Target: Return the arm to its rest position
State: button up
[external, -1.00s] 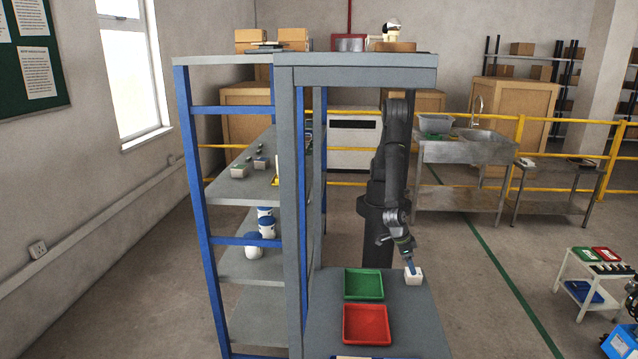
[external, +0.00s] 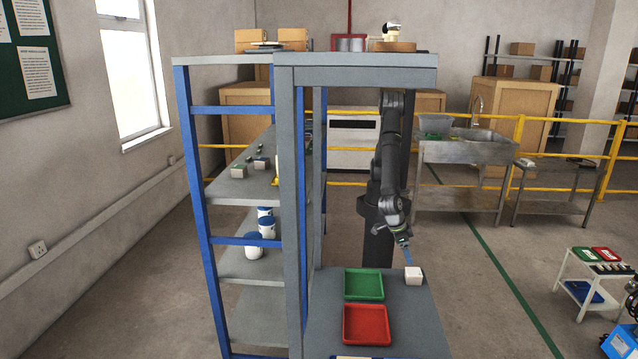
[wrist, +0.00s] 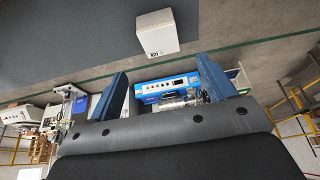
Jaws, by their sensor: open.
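My gripper (external: 406,254) is just above a small white box at the right rear of the grey table. In the wrist view my gripper (wrist: 168,80) shows two blue fingers spread apart with nothing held between them. The white box (external: 413,276) sits upright on the table, apart from the fingers. In the wrist view the white box (wrist: 157,35) bears a small printed label and lies beyond the fingertips. My arm is bent downward from its dark column behind the table.
A green tray (external: 364,271) and a red tray (external: 345,337) lie on the grey table (external: 410,325) left of the box. A blue-and-grey shelf rack (external: 290,200) stands close on the left.

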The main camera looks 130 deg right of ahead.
aim_at(415, 272)
jog(key=x, duration=1.1)
jog(key=shift+f, duration=0.3)
jog(key=shift+r, duration=1.55)
jog(key=shift+f, duration=0.1)
